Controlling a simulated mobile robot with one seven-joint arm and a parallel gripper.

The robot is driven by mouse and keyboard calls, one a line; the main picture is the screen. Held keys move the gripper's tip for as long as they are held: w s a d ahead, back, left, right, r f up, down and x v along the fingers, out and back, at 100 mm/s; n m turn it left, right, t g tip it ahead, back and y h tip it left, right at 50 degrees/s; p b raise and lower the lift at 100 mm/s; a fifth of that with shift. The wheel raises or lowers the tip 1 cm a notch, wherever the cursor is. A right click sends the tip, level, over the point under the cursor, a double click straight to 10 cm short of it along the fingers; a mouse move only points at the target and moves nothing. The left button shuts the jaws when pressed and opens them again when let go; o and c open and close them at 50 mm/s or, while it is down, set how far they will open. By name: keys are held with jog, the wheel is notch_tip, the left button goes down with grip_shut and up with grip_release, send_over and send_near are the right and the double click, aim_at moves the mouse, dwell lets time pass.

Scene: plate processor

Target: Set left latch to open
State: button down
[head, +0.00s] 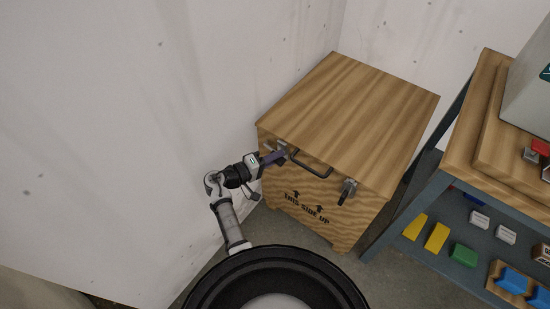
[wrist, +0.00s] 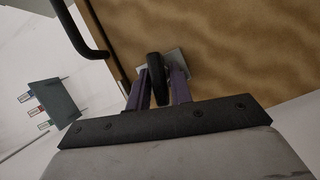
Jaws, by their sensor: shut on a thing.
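The wooden crate (head: 355,110) stands against the wall with its lid down. The left latch (head: 282,146) is at the left end of its front, below the lid edge. My gripper (head: 274,157) is at this latch. In the wrist view, the purple fingers of my gripper (wrist: 161,92) lie on both sides of the dark lever of the left latch (wrist: 156,68) and are shut on it. The grey latch plate (wrist: 176,60) shows behind the lever. The fingers partly hide the latch in the head view.
A dark bar handle (head: 311,165) is close to the right of my gripper on the crate front. A right latch (head: 348,191) is farther right. A shelf bench (head: 462,150) with coloured items stands right of the crate. The wall (head: 150,130) is close on the left.

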dwell(0.4)
jog(key=c, duration=1.4)
grip_release()
jog(key=shift+c, duration=0.2)
